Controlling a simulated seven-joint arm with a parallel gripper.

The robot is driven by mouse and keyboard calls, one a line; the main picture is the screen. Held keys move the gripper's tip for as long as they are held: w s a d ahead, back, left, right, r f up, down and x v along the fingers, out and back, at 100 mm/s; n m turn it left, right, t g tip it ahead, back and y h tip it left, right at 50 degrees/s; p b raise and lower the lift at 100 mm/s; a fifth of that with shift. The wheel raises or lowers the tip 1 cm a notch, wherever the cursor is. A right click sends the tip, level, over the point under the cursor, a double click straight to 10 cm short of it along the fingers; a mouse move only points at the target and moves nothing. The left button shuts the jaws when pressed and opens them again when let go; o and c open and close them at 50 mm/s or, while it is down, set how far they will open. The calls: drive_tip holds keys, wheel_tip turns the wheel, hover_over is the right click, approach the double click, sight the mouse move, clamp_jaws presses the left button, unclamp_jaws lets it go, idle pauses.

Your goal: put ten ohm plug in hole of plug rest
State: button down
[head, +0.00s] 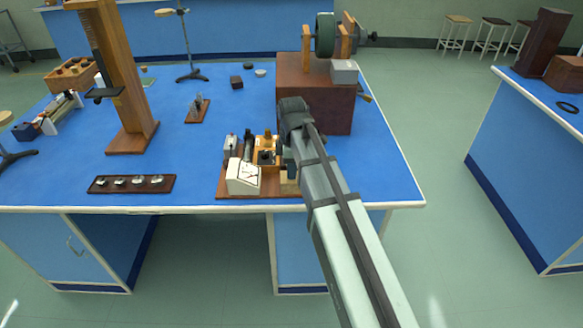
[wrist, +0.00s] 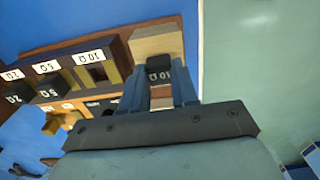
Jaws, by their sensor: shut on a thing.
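The ten ohm plug (wrist: 159,66) is a small black-topped plug with a white "10" label, in the wrist view. My gripper (wrist: 160,84) is shut on it, with a blue finger on each side. The plug overlaps the plug rest (wrist: 156,43), a pale wooden block at the end of the dark board. I cannot tell whether its pin is above the hole or inside it, as plug and fingers hide the hole. In the head view the plug rest (head: 289,186) shows beside the white meter, and my arm hides the plug.
The resistance box (wrist: 62,80) stands left of the rest, with labelled black plugs and an empty socket (wrist: 97,73) by the "10" label. The white meter (head: 243,177) is close by. A big brown box (head: 318,100) stands behind. The bench edge is near.

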drive_tip(key=shift+f, duration=0.1)
drive_tip(key=c, duration=0.9)
unclamp_jaws()
drive_tip(key=shift+o, duration=0.2)
wheel_tip(320, 180, up, 12)
